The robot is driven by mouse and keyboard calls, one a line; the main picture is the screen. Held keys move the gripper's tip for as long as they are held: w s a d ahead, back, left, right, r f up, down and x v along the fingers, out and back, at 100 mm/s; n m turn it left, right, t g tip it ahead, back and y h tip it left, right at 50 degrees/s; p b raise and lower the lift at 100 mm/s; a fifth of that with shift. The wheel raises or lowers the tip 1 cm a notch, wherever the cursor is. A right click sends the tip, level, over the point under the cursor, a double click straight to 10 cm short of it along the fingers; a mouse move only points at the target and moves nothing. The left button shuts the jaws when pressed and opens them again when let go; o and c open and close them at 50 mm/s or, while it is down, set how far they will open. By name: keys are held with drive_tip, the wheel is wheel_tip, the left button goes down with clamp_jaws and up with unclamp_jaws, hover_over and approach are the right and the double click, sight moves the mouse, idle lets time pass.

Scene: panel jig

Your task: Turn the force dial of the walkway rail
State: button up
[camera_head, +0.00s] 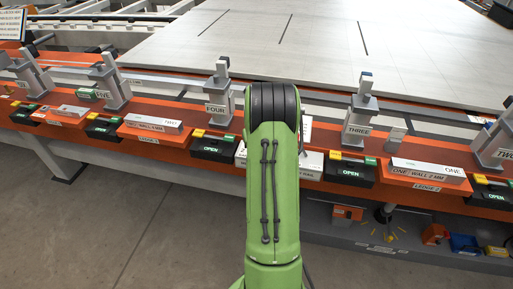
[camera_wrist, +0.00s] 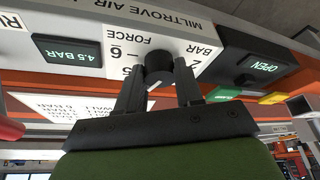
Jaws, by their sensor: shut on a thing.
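In the wrist view, which looks upside down, a black force dial (camera_wrist: 158,64) sits on a white panel marked FORCE and BAR (camera_wrist: 205,40). My gripper (camera_wrist: 159,72) has its two dark fingers on either side of the dial, shut on it. A dark display (camera_wrist: 68,54) beside the dial reads 4.5 BAR. In the head view, my green arm hides the dial and my gripper. Part of the white rail panel (camera_head: 311,165) shows to the right of the arm.
The orange walkway rail (camera_head: 225,133) carries grey numbered posts, including THREE (camera_head: 358,119) and FOUR (camera_head: 218,98). Black boxes marked OPEN (camera_head: 349,170) stand along it. A large pale panel (camera_head: 300,50) lies behind. A lower shelf (camera_head: 400,247) holds tools. The floor at left is clear.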

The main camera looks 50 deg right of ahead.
drive_tip(key=m, duration=0.2)
drive_tip(key=m+g+h, duration=0.1)
drive_tip(key=m, duration=0.2)
drive_tip(key=shift+w+g, duration=0.15)
drive_tip(key=shift+g, duration=0.15)
idle(0.4)
drive_tip(key=o, duration=1)
drive_tip(key=shift+o, duration=0.2)
drive_tip(key=p+v, duration=0.3)
drive_tip(key=v, duration=1.3)
drive_tip(key=shift+w+p, duration=0.15)
drive_tip(key=shift+p, duration=0.15)
drive_tip(key=shift+a+f, duration=0.1)
drive_tip(key=shift+a, duration=0.05)
